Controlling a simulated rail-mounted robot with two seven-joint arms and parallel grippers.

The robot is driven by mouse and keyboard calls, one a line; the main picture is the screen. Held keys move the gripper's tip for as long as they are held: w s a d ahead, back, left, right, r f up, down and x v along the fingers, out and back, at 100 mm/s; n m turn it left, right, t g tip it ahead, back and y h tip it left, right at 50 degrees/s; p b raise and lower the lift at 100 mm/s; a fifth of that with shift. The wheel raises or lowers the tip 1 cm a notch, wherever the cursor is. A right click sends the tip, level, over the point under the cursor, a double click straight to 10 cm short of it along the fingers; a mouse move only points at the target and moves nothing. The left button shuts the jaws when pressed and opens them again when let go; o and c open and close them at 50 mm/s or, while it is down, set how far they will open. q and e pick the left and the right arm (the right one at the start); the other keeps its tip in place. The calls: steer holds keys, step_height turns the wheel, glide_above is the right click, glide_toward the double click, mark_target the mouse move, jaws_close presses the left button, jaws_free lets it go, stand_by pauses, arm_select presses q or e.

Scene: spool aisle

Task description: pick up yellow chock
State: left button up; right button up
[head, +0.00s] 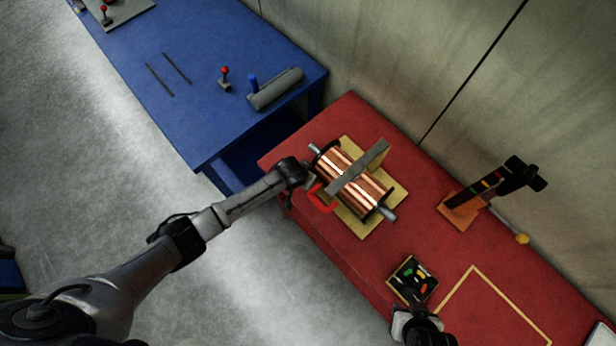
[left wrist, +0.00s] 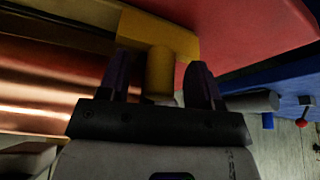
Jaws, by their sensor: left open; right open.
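The yellow chock (left wrist: 178,38) shows in the left wrist view as a yellow block with a round yellow grip. My left gripper (left wrist: 160,82) is open, its two dark fingers on either side of the grip, with visible space at the right finger. In the head view, my left gripper (head: 308,182) is at the near left end of the copper spool (head: 335,165); I cannot make out the yellow chock there. My right gripper (head: 416,306) is open at the front edge of the red table, by a small dark box (head: 410,272) with coloured pieces.
The spool lies on a yellow base (head: 362,228) on the red table (head: 415,205), with a grey bar (head: 360,165) across it. A red part (head: 321,199) is beside the left gripper. An orange stand (head: 458,211) holds a dark post. A blue table (head: 205,75) adjoins.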

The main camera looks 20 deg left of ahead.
arm_select(q)
steer(key=shift+f, duration=0.15)
steer(key=shift+c, duration=0.2)
steer(key=c, duration=1)
